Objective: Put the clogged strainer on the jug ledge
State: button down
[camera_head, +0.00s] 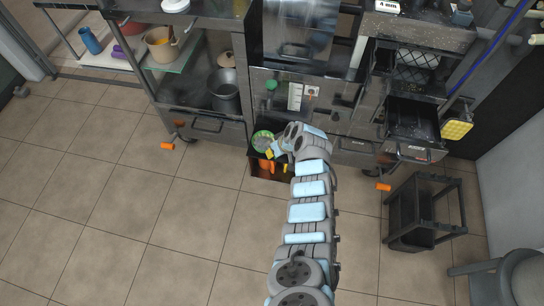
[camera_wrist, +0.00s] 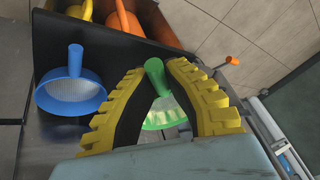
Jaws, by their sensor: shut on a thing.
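My gripper (camera_wrist: 155,72) has its yellow ribbed fingers closed on the handle of a green strainer (camera_wrist: 163,114). In the head view the green strainer (camera_head: 263,138) shows its round rim and greyish mesh, near my gripper (camera_head: 274,152) and in front of the press cabinet. A blue strainer (camera_wrist: 73,88) with pale mesh is by a dark bin in the wrist view, left of my fingers and apart from them. I cannot tell from the mesh which strainer is clogged. I cannot make out the jug ledge for certain.
The dark bin (camera_wrist: 107,42) holds orange (camera_wrist: 123,18) and yellow (camera_wrist: 82,9) tools. A metal pot (camera_head: 224,90) stands on the cabinet shelf at left. An open drawer (camera_head: 411,120) juts out at right, above a black cart (camera_head: 424,212). The tiled floor at left is clear.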

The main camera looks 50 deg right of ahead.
jog(key=shift+w+d+f, duration=0.25)
jog(key=shift+f, duration=0.15)
jog(key=shift+w+d+f+b, duration=0.3)
jog(key=shift+f+b, duration=0.2)
jog(key=shift+b, duration=0.2)
jog(key=shift+w+d+f+b, duration=0.15)
jog(key=shift+w+f+b, duration=0.15)
jog(key=shift+f+b, duration=0.25)
jog(key=shift+w+d+f+b, duration=0.1)
jog(key=shift+w+f+b, duration=0.05)
jog(key=shift+b, duration=0.35)
jog(key=shift+f+b, duration=1.05)
jog(key=shift+f, duration=0.4)
jog(key=shift+w, duration=0.1)
jog(key=shift+f, duration=0.15)
jog(key=c, duration=1.2)
grip_release()
jog(key=shift+c, duration=0.2)
